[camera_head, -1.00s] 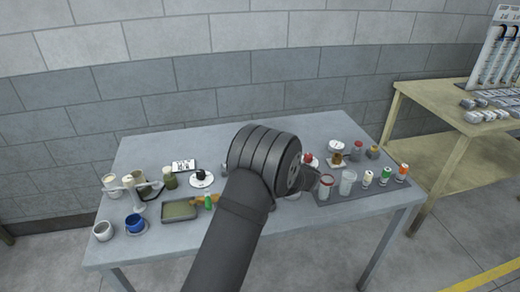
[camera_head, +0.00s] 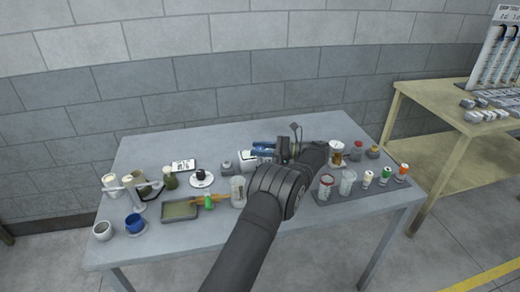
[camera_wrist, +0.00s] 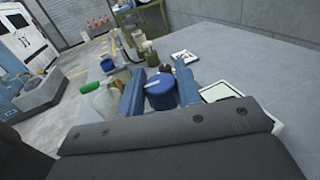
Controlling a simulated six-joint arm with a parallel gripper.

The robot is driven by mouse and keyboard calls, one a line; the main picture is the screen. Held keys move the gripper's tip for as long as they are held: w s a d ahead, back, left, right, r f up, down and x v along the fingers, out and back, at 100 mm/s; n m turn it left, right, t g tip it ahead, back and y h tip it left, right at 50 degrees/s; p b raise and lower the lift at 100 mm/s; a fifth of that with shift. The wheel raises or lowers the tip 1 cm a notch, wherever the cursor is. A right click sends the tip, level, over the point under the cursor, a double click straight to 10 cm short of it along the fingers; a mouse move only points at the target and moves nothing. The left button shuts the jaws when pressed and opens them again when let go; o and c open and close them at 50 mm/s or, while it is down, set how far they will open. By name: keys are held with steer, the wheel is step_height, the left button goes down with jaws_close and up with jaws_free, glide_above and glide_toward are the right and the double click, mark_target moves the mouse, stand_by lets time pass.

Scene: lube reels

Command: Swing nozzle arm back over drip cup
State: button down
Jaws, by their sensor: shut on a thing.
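A pale stand with a sideways arm (camera_head: 128,185), probably the nozzle arm, stands at the table's left end. A blue cup (camera_head: 135,223) and a pale cup (camera_head: 103,231) stand in front of it; I cannot tell which cup is the drip cup. My gripper (camera_head: 264,147) is right of the table's middle, far from that stand, its blue fingers pointing left. In the wrist view my gripper (camera_wrist: 160,88) has a blue cylinder (camera_wrist: 159,96) with a dark top between its fingers, and it is shut on it. My wrist hides the cylinder's lower part.
A shallow tray (camera_head: 180,210), a clear jar (camera_head: 238,190) and a saucer with a dark object (camera_head: 201,180) lie between gripper and stand. A white-rimmed device (camera_wrist: 222,92) is close beside the fingers. A dark mat (camera_head: 335,192) with several jars lies to the right.

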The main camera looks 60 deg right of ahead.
steer(key=shift+n+g+y, duration=0.4)
steer(key=shift+n+y, duration=0.1)
steer(key=shift+y, duration=0.2)
steer(key=c, duration=1)
jaws_free()
steer(key=shift+c, duration=0.2)
steer(key=shift+m+t+h, duration=0.3)
steer(key=shift+m+h, duration=0.1)
steer(key=shift+h, duration=0.2)
